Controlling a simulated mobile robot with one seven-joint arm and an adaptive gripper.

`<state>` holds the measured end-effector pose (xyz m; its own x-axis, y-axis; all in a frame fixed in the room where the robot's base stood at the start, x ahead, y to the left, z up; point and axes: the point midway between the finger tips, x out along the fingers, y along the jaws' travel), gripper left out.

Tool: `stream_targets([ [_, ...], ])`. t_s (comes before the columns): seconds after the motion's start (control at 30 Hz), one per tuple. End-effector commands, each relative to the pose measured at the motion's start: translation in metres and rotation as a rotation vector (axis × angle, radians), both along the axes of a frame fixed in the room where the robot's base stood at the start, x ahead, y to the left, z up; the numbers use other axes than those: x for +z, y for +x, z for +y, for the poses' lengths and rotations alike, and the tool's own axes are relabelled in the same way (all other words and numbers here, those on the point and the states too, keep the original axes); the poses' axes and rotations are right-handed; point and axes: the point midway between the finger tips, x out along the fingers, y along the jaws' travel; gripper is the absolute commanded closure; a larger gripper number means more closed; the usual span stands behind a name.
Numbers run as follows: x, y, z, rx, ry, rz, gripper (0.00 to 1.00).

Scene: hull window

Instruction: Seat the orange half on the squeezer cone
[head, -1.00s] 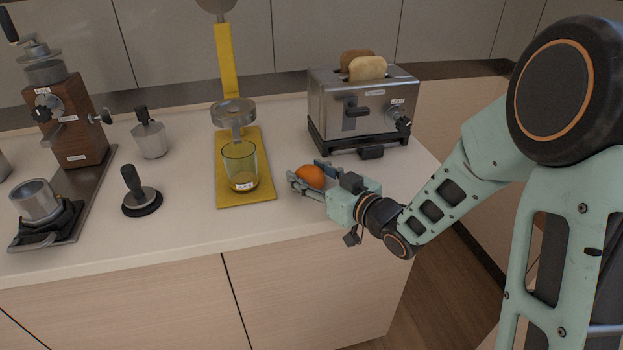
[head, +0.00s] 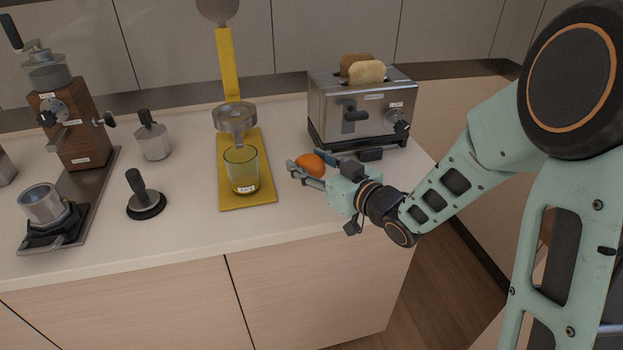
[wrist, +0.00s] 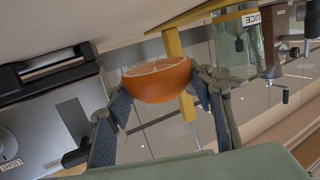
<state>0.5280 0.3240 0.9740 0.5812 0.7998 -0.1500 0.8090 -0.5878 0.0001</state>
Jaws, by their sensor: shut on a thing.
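The orange half (head: 310,165) is held between the fingers of my gripper (head: 313,168), to the right of the squeezer and in front of the toaster. In the wrist view the orange half (wrist: 158,80) shows its pale cut face along one side, and the two fingers of my gripper (wrist: 160,92) press on it from both sides. The yellow squeezer (head: 229,66) has a metal ring-shaped cup (head: 235,118) above a glass (head: 241,171) standing on its yellow base (head: 248,203). Its yellow lever is raised, with a round metal press at the top. The cone inside the cup cannot be made out.
A toaster (head: 360,110) with bread stands behind my gripper at the right. A tamper (head: 144,197), a metal jug (head: 153,138) and a grinder (head: 81,130) stand left of the squeezer. Bare counter lies in front of the squeezer.

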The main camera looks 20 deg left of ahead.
Motion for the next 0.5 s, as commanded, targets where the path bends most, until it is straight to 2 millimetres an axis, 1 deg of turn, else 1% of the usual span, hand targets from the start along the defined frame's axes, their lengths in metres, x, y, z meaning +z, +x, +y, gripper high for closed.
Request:
stream_targets([
  [0.03, 0.005, 0.000, 0.000, 0.000, 0.000, -0.001, 0.81],
  [0.5, 0.029, 0.000, 0.000, 0.000, 0.002, -0.001, 0.81],
])
